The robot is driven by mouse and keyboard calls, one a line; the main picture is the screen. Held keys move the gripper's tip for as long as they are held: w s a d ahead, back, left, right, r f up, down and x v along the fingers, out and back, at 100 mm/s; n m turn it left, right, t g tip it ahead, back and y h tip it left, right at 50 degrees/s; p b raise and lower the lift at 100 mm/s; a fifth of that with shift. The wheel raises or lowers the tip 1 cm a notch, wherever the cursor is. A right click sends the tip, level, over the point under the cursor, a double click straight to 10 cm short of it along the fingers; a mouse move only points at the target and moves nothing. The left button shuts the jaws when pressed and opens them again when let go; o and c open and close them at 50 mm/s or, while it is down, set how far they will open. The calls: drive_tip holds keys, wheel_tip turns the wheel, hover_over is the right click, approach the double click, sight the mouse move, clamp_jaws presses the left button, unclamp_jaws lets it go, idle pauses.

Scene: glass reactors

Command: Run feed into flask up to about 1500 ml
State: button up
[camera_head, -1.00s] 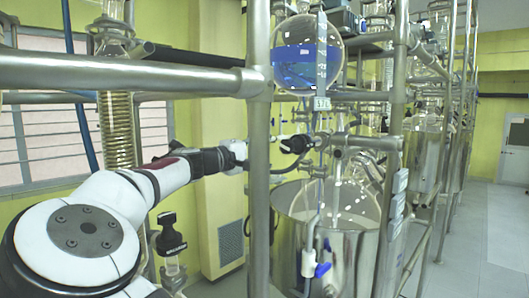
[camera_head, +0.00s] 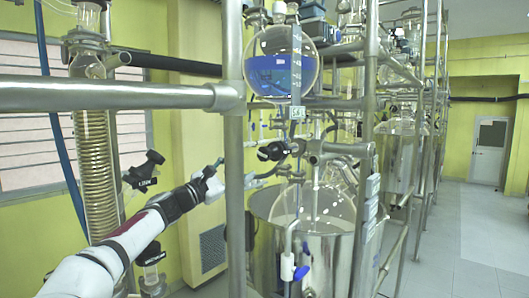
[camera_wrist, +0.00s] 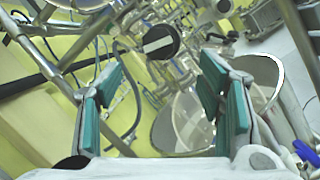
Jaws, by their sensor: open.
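A round glass vessel (camera_head: 268,75) with blue liquid, about half full, hangs at upper centre in the head view. A ruler-like scale strip (camera_head: 297,65) stands in front of it. A black valve knob (camera_head: 273,150) sits on the line below it. The knob also shows in the wrist view, with a white bar across its face (camera_wrist: 160,42). A large clear flask (camera_head: 322,203) stands in a steel bath (camera_head: 330,262); I see no blue in it. My gripper (camera_head: 212,172) is open and empty, left of the knob and apart from it. Its teal pads (camera_wrist: 163,82) flank empty space in the wrist view.
A steel frame post (camera_head: 234,190) stands between my gripper and the knob in the head view. A horizontal rail (camera_head: 110,95) crosses above my arm. A blue-handled valve (camera_head: 289,270) is in front of the bath. Open floor (camera_head: 465,235) lies to the right.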

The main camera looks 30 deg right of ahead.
sight(261, 155)
drive_tip(key=w+d+r+n, duration=0.1)
drive_tip(key=d+n, duration=0.1)
drive_tip(key=d, duration=0.1)
drive_tip(key=w+d+r+n+p, duration=0.1)
drive_tip(key=d+n, duration=0.1)
drive_tip(key=d, duration=0.2)
drive_tip(key=w+d+r+n+h, duration=0.1)
drive_tip(key=d+n, duration=0.1)
drive_tip(key=d, duration=0.2)
drive_tip(key=shift+w+d+r+t+p, duration=0.15)
drive_tip(key=shift+w+d+t+p, duration=0.1)
drive_tip(key=shift+w+t+p, duration=0.15)
drive_tip(key=shift+c, duration=0.2)
drive_tip(key=c, duration=1.1)
